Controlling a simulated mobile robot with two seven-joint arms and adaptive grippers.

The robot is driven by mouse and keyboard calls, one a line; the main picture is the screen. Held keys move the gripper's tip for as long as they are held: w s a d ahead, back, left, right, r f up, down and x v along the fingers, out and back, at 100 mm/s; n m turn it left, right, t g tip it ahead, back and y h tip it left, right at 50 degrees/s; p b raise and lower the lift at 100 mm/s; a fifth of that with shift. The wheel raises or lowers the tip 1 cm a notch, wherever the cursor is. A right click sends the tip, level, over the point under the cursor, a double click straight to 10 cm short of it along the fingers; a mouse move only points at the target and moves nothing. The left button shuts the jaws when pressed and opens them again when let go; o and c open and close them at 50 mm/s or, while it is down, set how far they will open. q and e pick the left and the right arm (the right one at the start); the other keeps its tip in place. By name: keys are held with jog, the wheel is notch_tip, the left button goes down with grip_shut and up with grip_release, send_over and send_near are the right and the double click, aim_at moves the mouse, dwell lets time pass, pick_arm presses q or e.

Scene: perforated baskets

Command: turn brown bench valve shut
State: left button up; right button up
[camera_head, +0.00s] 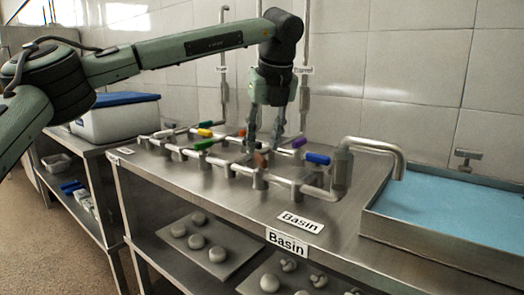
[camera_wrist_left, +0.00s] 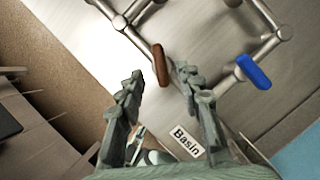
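The brown bench valve has a short brown handle (camera_head: 261,160) on the metal pipework on the steel bench. In the left wrist view, the brown handle (camera_wrist_left: 160,64) lies between the tips of my left gripper (camera_wrist_left: 162,76), nearer the right finger. In the head view, my left gripper (camera_head: 262,139) points down just above the handle. Its fingers are apart and nothing is held. I cannot tell whether a finger touches the handle.
A blue handle (camera_head: 317,158) stands right of the brown one, with a purple handle (camera_head: 299,142) behind. Green (camera_head: 203,144) and yellow (camera_head: 205,132) handles are to the left. A bent spout (camera_head: 375,146) reaches over the blue-filled basin (camera_head: 450,262). Labels read "Basin" (camera_head: 287,242).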

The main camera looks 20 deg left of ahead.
aim_at(261, 156)
pick_arm(q)
jog(key=shift+x, duration=1.85)
grip_shut()
